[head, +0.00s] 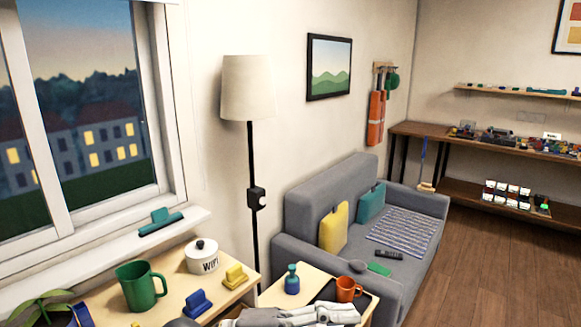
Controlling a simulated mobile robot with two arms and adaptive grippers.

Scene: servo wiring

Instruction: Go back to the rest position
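Light grey parts of one of my arms show at the bottom middle edge of the head view, in front of the small wooden table (272,296). I cannot tell which arm it is, and I can make out no fingertips. Neither gripper can be seen clearly enough to say whether it holds anything. The task names no object.
A wooden surface (108,297) below the window bears a green mug (139,287), a white pot (202,257) and blue and yellow clips. A blue-green bottle (291,280) and orange mug (347,288) stand near my arm. Beyond are a grey sofa (318,191) and open floor (475,270).

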